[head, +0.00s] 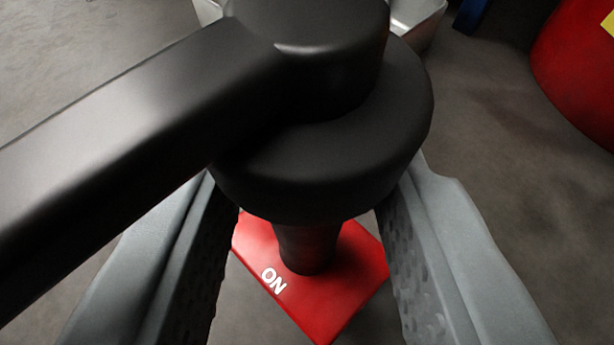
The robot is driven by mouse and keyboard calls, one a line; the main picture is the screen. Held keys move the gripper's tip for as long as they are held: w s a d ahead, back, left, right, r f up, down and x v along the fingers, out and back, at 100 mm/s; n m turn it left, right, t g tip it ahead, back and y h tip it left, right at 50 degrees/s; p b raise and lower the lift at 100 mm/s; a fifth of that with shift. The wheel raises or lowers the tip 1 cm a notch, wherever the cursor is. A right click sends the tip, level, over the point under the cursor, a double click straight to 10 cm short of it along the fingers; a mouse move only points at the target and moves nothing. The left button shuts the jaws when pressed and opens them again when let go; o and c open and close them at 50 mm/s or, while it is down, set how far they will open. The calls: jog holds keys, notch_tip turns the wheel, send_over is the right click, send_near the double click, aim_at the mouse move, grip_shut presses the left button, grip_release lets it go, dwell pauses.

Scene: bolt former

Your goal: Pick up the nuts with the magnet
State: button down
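The magnet is a red block (338,292) with white "ON" lettering, a black stem (303,247) and a wide black round top with a bar handle (120,125) running to the left. My gripper (308,235) has its two grey fingers well apart, one on each side of the stem, with clear gaps to the stem. No nuts are visible.
A metal tray (418,22) shows partly behind the magnet's top. A large red object (580,75) with a yellow patch stands at the upper right, with a blue piece (470,14) beside it. The grey floor (520,200) is clear at the right.

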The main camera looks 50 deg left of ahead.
jog(key=shift+r, duration=0.1)
dwell(0.3)
jog(key=shift+r, duration=3.9)
